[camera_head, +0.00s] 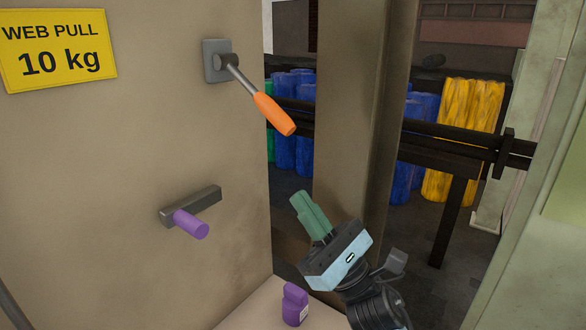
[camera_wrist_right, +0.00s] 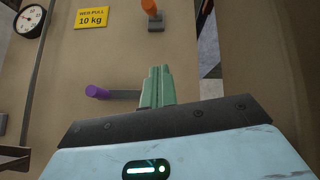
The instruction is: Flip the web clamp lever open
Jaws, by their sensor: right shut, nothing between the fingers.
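A lever with an orange grip (camera_head: 273,113) is mounted on a grey plate (camera_head: 214,60) high on the beige panel; its arm slants down to the right. In the right wrist view the orange grip (camera_wrist_right: 149,6) is at the top edge, partly cut off. A crank with a purple knob (camera_head: 191,224) sits lower on the same panel. No label names either as the web clamp lever. My right gripper (camera_head: 303,198) has its green fingers together and empty, below the orange grip and right of the crank, touching neither. My left gripper is not in view.
A yellow "WEB PULL 10 kg" sign (camera_head: 58,50) is on the panel. A purple object (camera_head: 294,303) stands on a ledge near my right wrist. A beige post (camera_head: 355,110) rises behind my gripper. Blue and yellow rolls (camera_head: 462,140) stand behind dark rails.

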